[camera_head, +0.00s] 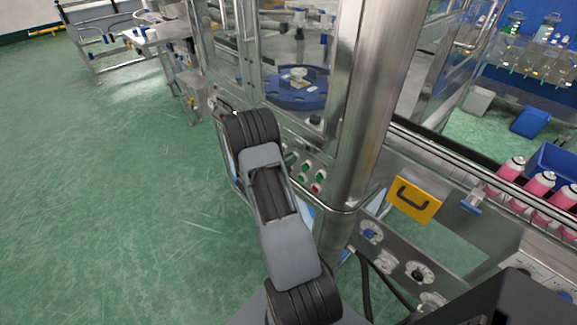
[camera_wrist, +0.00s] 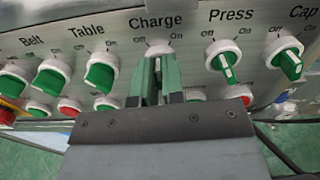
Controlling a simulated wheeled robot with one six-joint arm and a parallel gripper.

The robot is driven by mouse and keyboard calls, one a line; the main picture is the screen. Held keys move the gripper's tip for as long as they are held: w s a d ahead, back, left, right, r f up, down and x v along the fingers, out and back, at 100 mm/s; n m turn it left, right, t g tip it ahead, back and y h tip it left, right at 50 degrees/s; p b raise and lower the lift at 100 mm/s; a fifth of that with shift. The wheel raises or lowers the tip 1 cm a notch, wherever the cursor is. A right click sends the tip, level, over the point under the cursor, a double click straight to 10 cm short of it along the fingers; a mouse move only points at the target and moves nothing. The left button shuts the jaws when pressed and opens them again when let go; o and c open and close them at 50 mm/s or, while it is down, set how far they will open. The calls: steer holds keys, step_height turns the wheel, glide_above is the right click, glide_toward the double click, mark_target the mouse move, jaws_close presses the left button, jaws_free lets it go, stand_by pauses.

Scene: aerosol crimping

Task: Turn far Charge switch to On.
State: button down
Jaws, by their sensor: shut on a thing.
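The Charge switch (camera_wrist: 158,48) is a round white knob under the label "Charge", with Off printed at its upper left and On at its upper right. My gripper (camera_wrist: 158,68) is shut on its handle in the wrist view. The fingers and gripper body hide most of the handle, so I cannot tell its exact angle. In the head view, my arm covers the Charge switch and my gripper.
The Table switch (camera_wrist: 102,72) is close on the left, the Press switch (camera_wrist: 226,62) on the right. The Belt switch (camera_wrist: 13,80) and Cap switch (camera_wrist: 286,56) flank them. Green and red buttons sit below. A steel rail (camera_head: 345,207) curves beside the panel.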

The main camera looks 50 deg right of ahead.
steer(key=m+b, duration=0.6)
steer(key=b, duration=0.2)
steer(key=shift+s+f+m, duration=0.1)
steer(key=shift+s+m, duration=0.05)
steer(key=shift+m, duration=0.15)
stand_by(0.3)
steer(key=c, duration=1.2)
jaws_free()
steer(key=a, duration=0.9)
steer(key=w+a+b, duration=0.1)
steer(key=a, duration=0.3)
steer(key=shift+a, duration=0.35)
